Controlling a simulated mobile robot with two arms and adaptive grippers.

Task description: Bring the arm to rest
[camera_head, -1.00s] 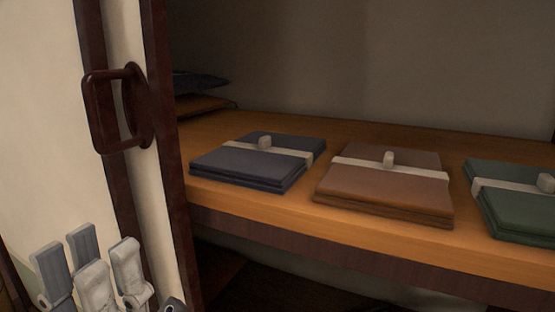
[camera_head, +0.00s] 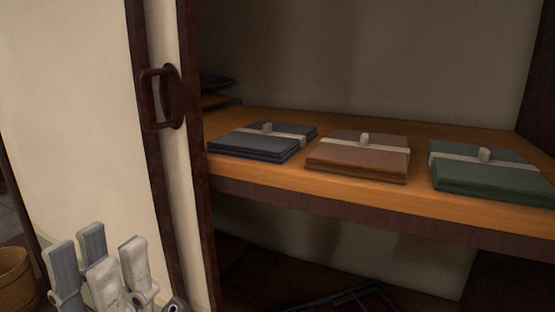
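My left gripper (camera_head: 78,258) shows at the lower left, its grey and white fingers pointing up in front of the pale door panel (camera_head: 80,140). Its fingers stand a little apart and nothing shows between them. It is clear of the dark door handle (camera_head: 162,98) above it and of the shelf to its right. The lower part of the gripper is cut off by the frame's bottom edge. My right gripper is not in view.
A wooden shelf (camera_head: 260,176) holds banded blue (camera_head: 262,142), brown (camera_head: 358,156) and green (camera_head: 488,172) stacks. Dark and orange flat items (camera_head: 218,100) lie at its back left. A woven basket (camera_head: 14,278) stands at the lower left. A dark framed object (camera_head: 345,300) lies below the shelf.

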